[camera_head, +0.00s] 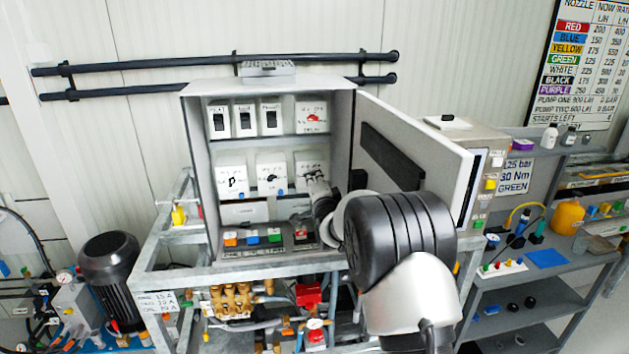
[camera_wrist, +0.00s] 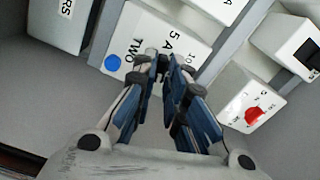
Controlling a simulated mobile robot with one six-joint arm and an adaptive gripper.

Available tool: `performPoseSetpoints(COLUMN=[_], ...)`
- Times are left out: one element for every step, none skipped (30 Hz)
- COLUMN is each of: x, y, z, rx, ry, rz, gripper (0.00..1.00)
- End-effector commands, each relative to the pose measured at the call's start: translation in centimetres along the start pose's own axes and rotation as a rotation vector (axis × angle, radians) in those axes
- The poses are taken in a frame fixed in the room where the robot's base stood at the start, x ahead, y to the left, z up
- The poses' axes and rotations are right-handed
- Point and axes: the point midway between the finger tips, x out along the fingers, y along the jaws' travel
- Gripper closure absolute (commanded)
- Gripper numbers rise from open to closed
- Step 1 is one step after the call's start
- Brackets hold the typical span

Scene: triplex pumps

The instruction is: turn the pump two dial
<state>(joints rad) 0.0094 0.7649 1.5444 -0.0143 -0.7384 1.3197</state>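A white box lettered "TWO" and "5 A" (camera_wrist: 170,29), with a blue dot, is in the wrist view. My gripper (camera_wrist: 168,64) is at its lower edge in that view, and its fingertips cover the place where a dial may be. The fingers lean together with a narrow gap at the tips. I cannot tell whether they touch or hold a dial. In the head view my gripper (camera_head: 317,190) reaches inside the open grey cabinet (camera_head: 199,150), before the right-hand box of the lower row (camera_head: 308,160). Its dial is hidden.
Two boxes with black dials (camera_head: 232,178) (camera_head: 271,174) sit left of my gripper. Boxes with switches (camera_head: 243,118) and a red dial box (camera_head: 311,115) are above. Coloured buttons (camera_head: 252,237) lie below. The cabinet door (camera_head: 440,160) stands open at right.

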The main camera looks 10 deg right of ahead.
Motion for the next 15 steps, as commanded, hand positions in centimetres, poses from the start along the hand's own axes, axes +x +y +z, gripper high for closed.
performPoseSetpoints(x=[-0.01, -0.01, -0.01, -0.01, -0.01, -0.01, -0.01, -0.01, -0.01, -0.01, -0.01, -0.01, -0.01, -0.01, -0.01], y=[-0.01, -0.01, -0.01, -0.01, -0.01, -0.01, -0.01, -0.01, -0.01, -0.01, -0.01, -0.01, -0.01, 0.0, 0.01], z=[0.0, 0.0, 0.0, 0.0, 0.0, 0.0, 0.0, 0.0, 0.0, 0.0, 0.0, 0.0, 0.0, 0.0, 0.0], rx=[0.0, 0.0, 0.0, 0.0, 0.0, 0.0, 0.0, 0.0, 0.0, 0.0, 0.0, 0.0, -0.001, -0.003, -0.006], ry=[0.0, 0.0, 0.0, 0.0, 0.0, 0.0, 0.0, 0.0, 0.0, 0.0, 0.0, 0.0, 0.0, 0.0, 0.0], rz=[0.0, 0.0, 0.0, 0.0, 0.0, 0.0, 0.0, 0.0, 0.0, 0.0, 0.0, 0.0, 0.0, 0.0, -0.001], gripper=[0.94, 0.95, 0.98, 1.0, 1.0, 1.0, 1.0, 1.0, 1.0, 1.0, 1.0, 1.0, 1.0, 1.0, 1.0])
